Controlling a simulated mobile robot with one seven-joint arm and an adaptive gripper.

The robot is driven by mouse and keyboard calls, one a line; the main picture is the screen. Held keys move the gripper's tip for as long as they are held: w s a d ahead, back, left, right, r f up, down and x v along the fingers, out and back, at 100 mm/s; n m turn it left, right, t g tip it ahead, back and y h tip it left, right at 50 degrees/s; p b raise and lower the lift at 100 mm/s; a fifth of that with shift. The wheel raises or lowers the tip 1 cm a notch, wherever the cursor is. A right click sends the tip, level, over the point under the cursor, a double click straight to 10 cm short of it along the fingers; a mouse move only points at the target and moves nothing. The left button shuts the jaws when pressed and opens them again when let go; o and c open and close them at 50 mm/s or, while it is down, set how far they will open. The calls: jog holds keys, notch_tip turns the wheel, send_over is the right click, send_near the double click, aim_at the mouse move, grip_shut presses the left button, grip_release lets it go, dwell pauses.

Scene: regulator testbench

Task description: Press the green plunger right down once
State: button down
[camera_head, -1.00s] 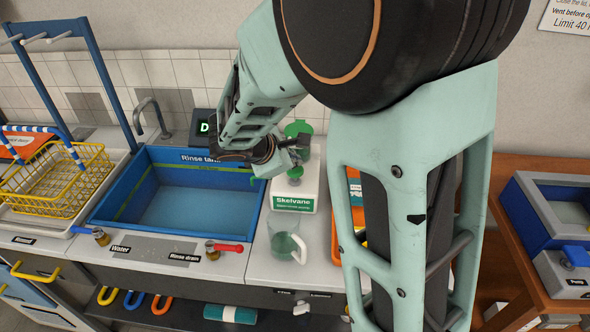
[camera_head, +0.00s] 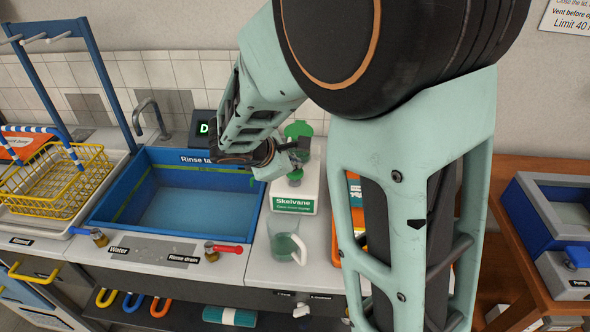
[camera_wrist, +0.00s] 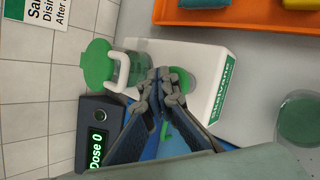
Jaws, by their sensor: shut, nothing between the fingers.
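In the head view, my gripper (camera_head: 298,160) is just above the dispenser. A small display (camera_wrist: 97,147) reads "Dose 0".
A clear beaker (camera_head: 285,242) with greenish contents stands in front of the dispenser. The blue rinse tank (camera_head: 150,205) is to the left, with a faucet (camera_head: 150,118) behind it. An orange tray (camera_wrist: 250,17) lies close to the dispenser's other side.

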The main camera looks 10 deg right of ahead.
aim_at(294, 172)
jog(key=shift+f+b, duration=0.65)
jog(key=shift+f, duration=0.15)
jog(key=shift+r, duration=0.15)
dwell(0.5)
jog(key=shift+r+p, duration=1.1)
jog(key=shift+r, duration=0.35)
notch_tip(294, 172, up, 5)
jog(key=p, duration=0.4)
